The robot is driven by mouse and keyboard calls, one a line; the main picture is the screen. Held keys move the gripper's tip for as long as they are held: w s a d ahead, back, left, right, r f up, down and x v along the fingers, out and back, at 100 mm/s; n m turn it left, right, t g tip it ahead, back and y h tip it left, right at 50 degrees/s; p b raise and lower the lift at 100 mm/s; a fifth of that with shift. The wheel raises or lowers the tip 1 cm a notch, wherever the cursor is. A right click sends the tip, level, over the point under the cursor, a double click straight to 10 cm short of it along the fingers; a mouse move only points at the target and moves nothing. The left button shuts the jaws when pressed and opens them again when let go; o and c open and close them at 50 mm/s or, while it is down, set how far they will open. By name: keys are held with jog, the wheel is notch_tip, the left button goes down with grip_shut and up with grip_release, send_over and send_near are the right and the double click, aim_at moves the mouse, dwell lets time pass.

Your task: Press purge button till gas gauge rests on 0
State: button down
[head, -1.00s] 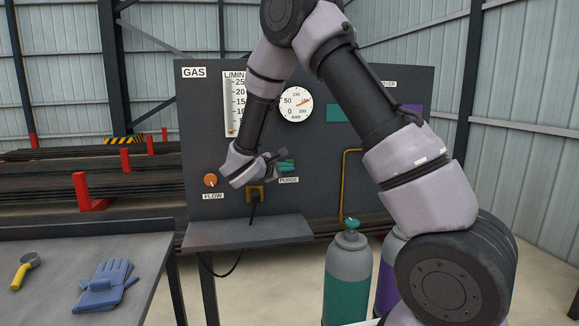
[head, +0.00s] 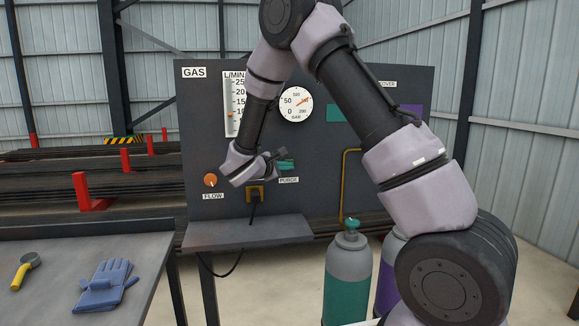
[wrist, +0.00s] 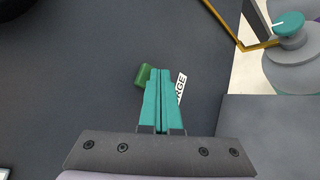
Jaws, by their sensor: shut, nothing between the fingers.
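The green purge button (wrist: 143,77) shows in the wrist view beside a partly covered white PURGE label (wrist: 181,88). My gripper (wrist: 160,72) is shut and empty, its teal fingertips against or just in front of the button's right side; exact contact is hidden. In the head view my gripper (head: 285,163) is at the panel above the PURGE label (head: 289,180) and hides most of the button. The round gas gauge (head: 295,104) has an orange needle pointing up and right, well away from 0. The L/MIN flow tube (head: 229,114) has its orange marker partway up.
The orange FLOW knob (head: 210,180) is left of my gripper. A cable plug (head: 255,193) sits below it, above a grey shelf (head: 250,234). A yellow pipe (head: 344,185) and a green-banded gas cylinder (head: 348,275) stand to the right. A bench with a glove (head: 106,287) is at left.

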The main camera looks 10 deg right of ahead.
dwell(0.4)
jog(key=shift+s, duration=0.85)
jog(key=shift+s, duration=0.1)
jog(key=s, duration=0.5)
jog(key=shift+w, duration=0.1)
